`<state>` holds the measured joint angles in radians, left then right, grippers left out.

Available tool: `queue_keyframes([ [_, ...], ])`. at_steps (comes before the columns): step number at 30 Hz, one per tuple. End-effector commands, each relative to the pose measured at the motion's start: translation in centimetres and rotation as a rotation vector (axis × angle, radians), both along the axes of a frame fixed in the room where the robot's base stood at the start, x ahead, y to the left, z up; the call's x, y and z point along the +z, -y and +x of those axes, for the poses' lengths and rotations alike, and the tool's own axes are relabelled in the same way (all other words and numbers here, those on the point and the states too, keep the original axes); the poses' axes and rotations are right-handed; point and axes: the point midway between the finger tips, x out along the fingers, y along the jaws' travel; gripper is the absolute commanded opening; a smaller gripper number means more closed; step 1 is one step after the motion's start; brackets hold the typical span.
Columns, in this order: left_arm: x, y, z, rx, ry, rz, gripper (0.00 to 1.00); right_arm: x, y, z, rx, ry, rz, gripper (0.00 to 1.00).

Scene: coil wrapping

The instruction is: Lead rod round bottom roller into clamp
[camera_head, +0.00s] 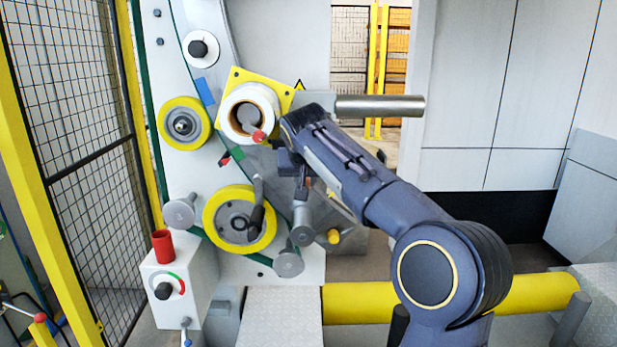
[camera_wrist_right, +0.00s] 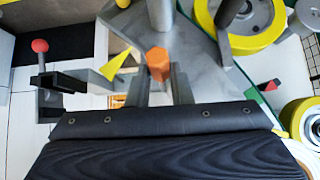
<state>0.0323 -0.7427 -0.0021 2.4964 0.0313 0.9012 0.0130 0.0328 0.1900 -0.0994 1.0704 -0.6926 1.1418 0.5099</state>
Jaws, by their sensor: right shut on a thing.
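My right gripper (camera_head: 300,178) reaches in front of the machine panel, below the coil. In the wrist view its two fingers (camera_wrist_right: 159,88) are shut on the rod, whose orange six-sided end (camera_wrist_right: 158,62) shows between them. In the head view the arm mostly hides the rod. Several grey roller posts stick out low on the panel; one post (camera_head: 302,228) is just below the gripper, and another (camera_head: 288,263) is lower. In the wrist view a dark bracket with a red ball knob (camera_wrist_right: 40,46), which may be the clamp, stands left of the fingers, apart from them. My left gripper is out of view.
Yellow wheels (camera_head: 183,147) (camera_head: 212,218) are to the left. A grey bar (camera_head: 380,107) juts right. A control box (camera_head: 172,268) and mesh fence (camera_head: 70,110) stand left.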

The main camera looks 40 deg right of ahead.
Motion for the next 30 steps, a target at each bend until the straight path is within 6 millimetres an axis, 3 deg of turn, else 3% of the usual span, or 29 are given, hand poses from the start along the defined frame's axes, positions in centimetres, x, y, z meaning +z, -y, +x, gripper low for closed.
queue_keyframes([
  [30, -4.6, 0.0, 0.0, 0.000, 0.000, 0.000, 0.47, -6.2, -2.0, 1.7, 0.001, 0.001, -0.001, 0.00],
])
